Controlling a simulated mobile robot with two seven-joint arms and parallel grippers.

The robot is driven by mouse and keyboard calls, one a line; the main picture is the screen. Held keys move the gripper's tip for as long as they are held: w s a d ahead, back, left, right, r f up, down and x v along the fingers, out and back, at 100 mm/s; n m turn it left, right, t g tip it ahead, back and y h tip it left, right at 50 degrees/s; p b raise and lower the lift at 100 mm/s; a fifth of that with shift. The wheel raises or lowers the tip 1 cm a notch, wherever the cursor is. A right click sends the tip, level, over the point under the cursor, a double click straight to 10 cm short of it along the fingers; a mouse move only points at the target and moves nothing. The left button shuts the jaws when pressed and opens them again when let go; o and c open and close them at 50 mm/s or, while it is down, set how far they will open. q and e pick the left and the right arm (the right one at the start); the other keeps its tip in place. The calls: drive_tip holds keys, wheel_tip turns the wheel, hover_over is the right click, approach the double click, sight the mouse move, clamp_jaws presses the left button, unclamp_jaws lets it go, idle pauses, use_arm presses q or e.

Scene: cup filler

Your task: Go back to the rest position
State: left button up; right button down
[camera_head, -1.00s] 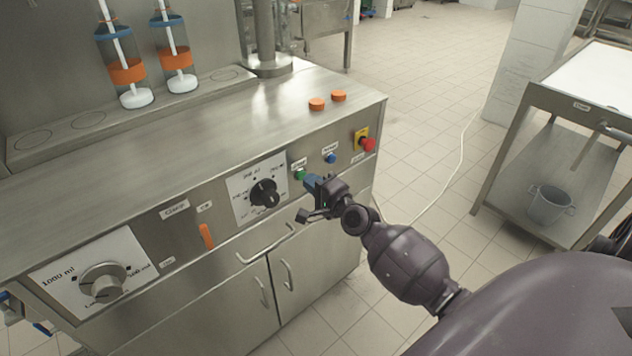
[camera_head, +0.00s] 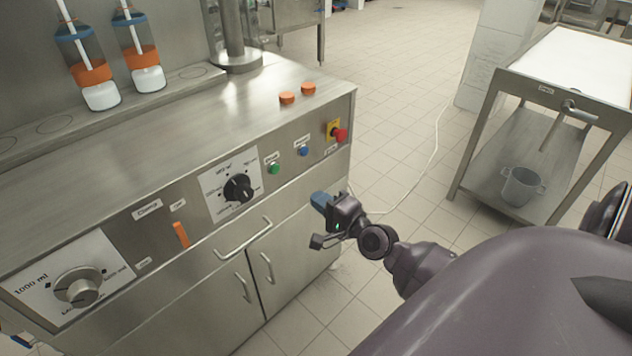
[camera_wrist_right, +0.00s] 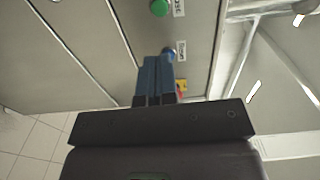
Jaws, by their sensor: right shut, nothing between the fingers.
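My right gripper (camera_head: 322,202) is in front of the steel filler machine (camera_head: 180,160), below its green button (camera_head: 274,168) and blue button (camera_head: 303,151) in the head view. Its blue fingers are shut together with nothing between them. In the right wrist view the shut fingers (camera_wrist_right: 155,78) point toward the panel. The green button (camera_wrist_right: 159,8) shows at the top there, and part of the blue button shows beyond the fingertips. The gripper appears apart from the panel. My left gripper is not in view.
Tiled floor between is free except a white cable.

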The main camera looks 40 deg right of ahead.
use_arm(q)
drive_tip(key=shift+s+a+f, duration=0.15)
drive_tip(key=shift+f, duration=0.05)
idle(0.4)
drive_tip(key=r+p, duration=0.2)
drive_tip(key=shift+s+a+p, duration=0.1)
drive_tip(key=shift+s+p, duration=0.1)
drive_tip(key=shift+p, duration=0.1)
use_arm(e)
drive_tip(key=s+a+f+n+g, duration=0.3)
drive_tip(key=s+a+f+n, duration=0.2)
drive_tip(key=s+n, duration=0.4)
drive_tip(key=s+a+f+n+g+h, duration=0.1)
drive_tip(key=s+a+f+n+g, duration=0.3)
drive_tip(key=s+n, duration=0.5)
drive_tip(key=s+f, duration=0.1)
drive_tip(key=s, duration=0.2)
drive_tip(key=shift+s+a+f+h, duration=0.15)
drive_tip(key=shift+a+f+h, duration=0.15)
drive_tip(key=shift+a+f, duration=0.1)
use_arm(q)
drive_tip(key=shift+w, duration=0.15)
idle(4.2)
